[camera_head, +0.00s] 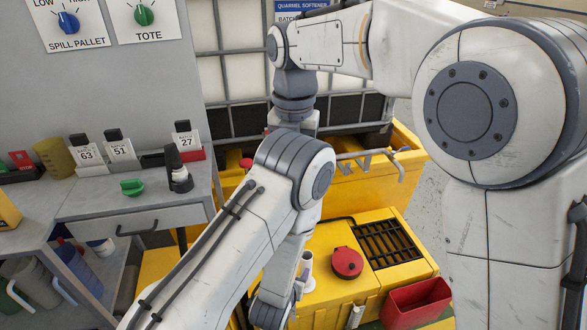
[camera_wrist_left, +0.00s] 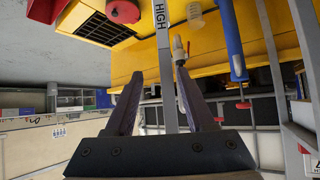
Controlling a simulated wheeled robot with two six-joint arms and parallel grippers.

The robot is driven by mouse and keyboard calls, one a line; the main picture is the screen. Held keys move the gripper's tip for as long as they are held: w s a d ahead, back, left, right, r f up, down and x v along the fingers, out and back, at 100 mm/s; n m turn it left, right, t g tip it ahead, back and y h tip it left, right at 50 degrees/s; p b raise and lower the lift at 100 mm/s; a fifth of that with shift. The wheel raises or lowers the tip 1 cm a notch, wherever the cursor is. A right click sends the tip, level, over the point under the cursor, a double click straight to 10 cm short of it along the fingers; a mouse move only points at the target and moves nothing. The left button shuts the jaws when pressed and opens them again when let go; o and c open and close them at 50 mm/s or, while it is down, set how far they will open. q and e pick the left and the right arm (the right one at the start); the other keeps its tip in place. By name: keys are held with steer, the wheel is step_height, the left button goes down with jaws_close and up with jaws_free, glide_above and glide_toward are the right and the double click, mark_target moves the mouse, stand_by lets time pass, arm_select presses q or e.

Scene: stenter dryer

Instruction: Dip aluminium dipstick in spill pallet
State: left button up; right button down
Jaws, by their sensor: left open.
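A flat grey metal strip marked HIGH, which looks like the aluminium dipstick (camera_wrist_left: 162,48), runs between the fingers of my left gripper (camera_wrist_left: 155,95) in the left wrist view. The gripper is open, with a finger on either side of the strip. In the head view my left wrist points down at the front of the yellow spill pallet (camera_head: 325,290), and its fingers are hidden. The pallet has a black grate (camera_head: 385,243) and a red cap (camera_head: 347,262) on top. My right arm reaches in from the right; its gripper is hidden behind my left arm.
A caged tote (camera_head: 228,75) stands in the yellow tray (camera_head: 375,195) behind. A red bin (camera_head: 417,302) sits at the pallet's front right. A grey bench (camera_head: 90,200) with number cards and a green knob (camera_head: 132,187) is at left. A blue tube (camera_wrist_left: 230,40) hangs near the strip.

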arm_select(q)
steer(key=s+f+g, duration=0.3)
steer(key=s, duration=0.1)
steer(key=s+d+r+m+g, duration=0.1)
steer(key=s+d+r+g, duration=0.15)
steer(key=r, duration=0.45)
steer(key=s+d+r+m+g, duration=0.1)
steer(key=s+d+r, duration=0.15)
steer(key=r, duration=0.45)
steer(key=s+a+r+m+g, duration=0.1)
steer(key=s+a+r+g, duration=0.1)
steer(key=s+r, duration=0.4)
steer(key=s+a+r+m+g+y, duration=0.1)
steer(key=s+a+r, duration=0.3)
steer(key=s, duration=0.3)
steer(key=shift+a+r+m+g, duration=0.35)
steer(key=shift+r+m, duration=0.05)
steer(key=shift+r, duration=0.5)
steer(key=shift+s, duration=0.1)
